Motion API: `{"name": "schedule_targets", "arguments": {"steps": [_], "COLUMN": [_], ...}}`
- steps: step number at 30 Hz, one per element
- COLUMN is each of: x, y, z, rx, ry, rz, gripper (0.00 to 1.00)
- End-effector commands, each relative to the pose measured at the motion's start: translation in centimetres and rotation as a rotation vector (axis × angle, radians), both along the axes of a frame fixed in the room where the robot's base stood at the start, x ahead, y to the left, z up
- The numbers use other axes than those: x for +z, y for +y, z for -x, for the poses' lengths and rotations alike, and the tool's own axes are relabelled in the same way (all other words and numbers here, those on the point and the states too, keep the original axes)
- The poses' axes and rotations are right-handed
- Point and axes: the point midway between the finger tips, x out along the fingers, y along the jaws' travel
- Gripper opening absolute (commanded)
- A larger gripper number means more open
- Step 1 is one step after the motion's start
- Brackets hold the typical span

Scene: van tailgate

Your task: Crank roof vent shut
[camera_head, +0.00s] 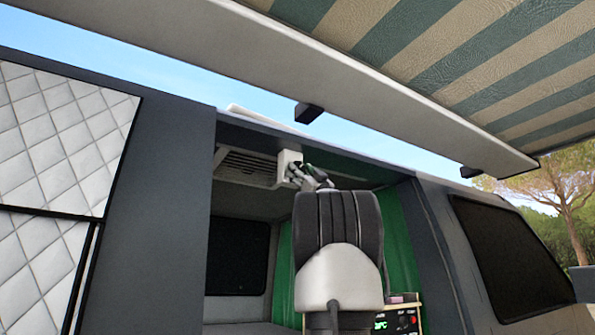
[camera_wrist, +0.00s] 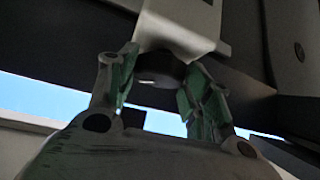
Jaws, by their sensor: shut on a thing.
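The roof vent (camera_head: 245,166) is a slatted pale unit under the van's ceiling, with a white crank housing (camera_head: 288,160) at its right end. The housing also shows at the top of the wrist view (camera_wrist: 185,22). A pale lid edge (camera_head: 262,117) shows above the roof line, slightly tilted. My gripper (camera_head: 299,174) is up at the housing. In the wrist view its green-padded fingers (camera_wrist: 160,85) stand on both sides of a dark round crank knob (camera_wrist: 160,68) and are shut on it. The crank's arm is mostly hidden.
A striped awning (camera_head: 420,60) with a pale front rail (camera_head: 250,62) hangs above. The dark door pillar (camera_head: 165,200) and a quilted panel (camera_head: 50,150) stand left. A green curtain (camera_head: 395,225) and a control box (camera_head: 400,318) are behind my arm.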

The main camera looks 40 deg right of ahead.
Motion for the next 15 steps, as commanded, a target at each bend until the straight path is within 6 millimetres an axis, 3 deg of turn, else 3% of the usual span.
{"name": "schedule_targets", "arguments": {"steps": [15], "x": [0.45], "y": [-0.64], "z": [0.27], "rx": [-0.001], "ry": [0.101], "rz": [0.431], "gripper": [0.26]}}
